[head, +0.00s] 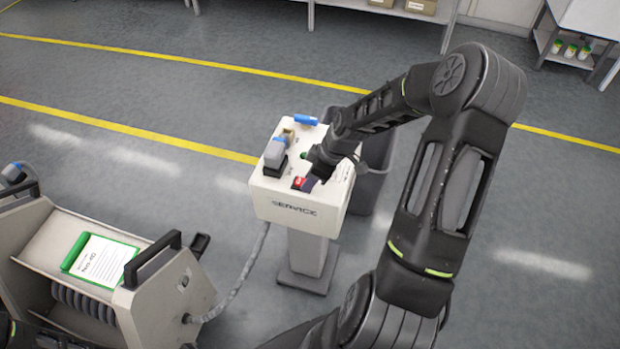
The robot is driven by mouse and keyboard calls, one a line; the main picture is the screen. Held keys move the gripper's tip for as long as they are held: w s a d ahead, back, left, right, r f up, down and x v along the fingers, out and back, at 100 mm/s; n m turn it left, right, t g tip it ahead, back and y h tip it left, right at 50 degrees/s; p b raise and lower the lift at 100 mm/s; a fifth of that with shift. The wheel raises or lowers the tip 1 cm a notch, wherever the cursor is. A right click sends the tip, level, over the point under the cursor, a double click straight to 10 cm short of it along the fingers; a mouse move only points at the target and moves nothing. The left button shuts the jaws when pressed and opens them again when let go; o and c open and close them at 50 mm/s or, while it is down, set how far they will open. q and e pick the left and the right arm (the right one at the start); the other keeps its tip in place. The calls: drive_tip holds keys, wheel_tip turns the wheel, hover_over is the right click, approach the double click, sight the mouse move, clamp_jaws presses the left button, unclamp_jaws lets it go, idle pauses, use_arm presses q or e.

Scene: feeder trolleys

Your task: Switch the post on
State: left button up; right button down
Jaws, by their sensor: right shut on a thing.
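The white service post (267,203) stands on a grey pedestal in the middle of the head view. Its top carries a red switch (298,182), a grey-and-blue plug (276,151) in a dark socket, and a blue part (306,119) at the back edge. My right gripper (311,183) is down at the top of the post, right beside the red switch. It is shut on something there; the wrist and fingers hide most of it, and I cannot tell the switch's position. My left gripper is not visible.
A feeder trolley (205,290) with a dark handle, a reel and a green-edged card (98,259) stands at lower left. A grey cable (243,283) runs from it to the post. A dark bin (368,185) stands behind the post. Floor behind is clear.

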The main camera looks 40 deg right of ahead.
drive_tip(key=shift+a, duration=0.1)
drive_tip(key=shift+w+a+f+g+b, duration=0.15)
drive_tip(key=shift+g+b, duration=0.15)
drive_tip(key=shift+b, duration=0.4)
drive_tip(key=shift+w+a+g+h+b, duration=0.1)
drive_tip(key=shift+w+g+h+b, duration=0.05)
drive_tip(key=shift+g+h+b, duration=0.35)
drive_tip(key=shift+w+a+r+g+h+b, duration=0.1)
drive_tip(key=shift+r+g+h+b, duration=0.15)
drive_tip(key=shift+g+h+b, duration=0.25)
drive_tip(key=shift+r+g+h, duration=0.15)
drive_tip(key=shift+g+h, duration=0.15)
drive_tip(key=shift+g, duration=0.2)
drive_tip(key=c, duration=1.1)
unclamp_jaws()
